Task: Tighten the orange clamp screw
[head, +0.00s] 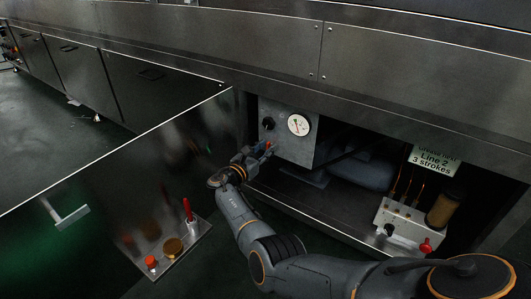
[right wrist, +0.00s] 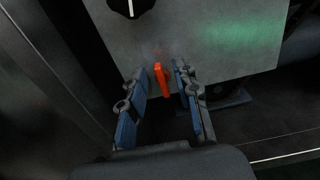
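The orange clamp screw (right wrist: 161,80) is a narrow orange piece at the lower edge of a grey box (right wrist: 205,40) in the right wrist view. In the head view only a small orange bit (head: 268,145) shows beside my gripper. My right gripper (right wrist: 161,77) is open, with one blue-padded finger on each side of the screw and gaps between. In the head view the right gripper (head: 258,153) reaches the box's lower left corner. My left gripper is not in view.
The grey box carries a white gauge (head: 299,124) and a black knob (head: 268,123). A lowered panel (head: 110,190) lies to the left. At right are a pump block (head: 402,222) with a red knob, a "Line 2, 3 strokes" sign (head: 436,158), and an amber cylinder (head: 441,211).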

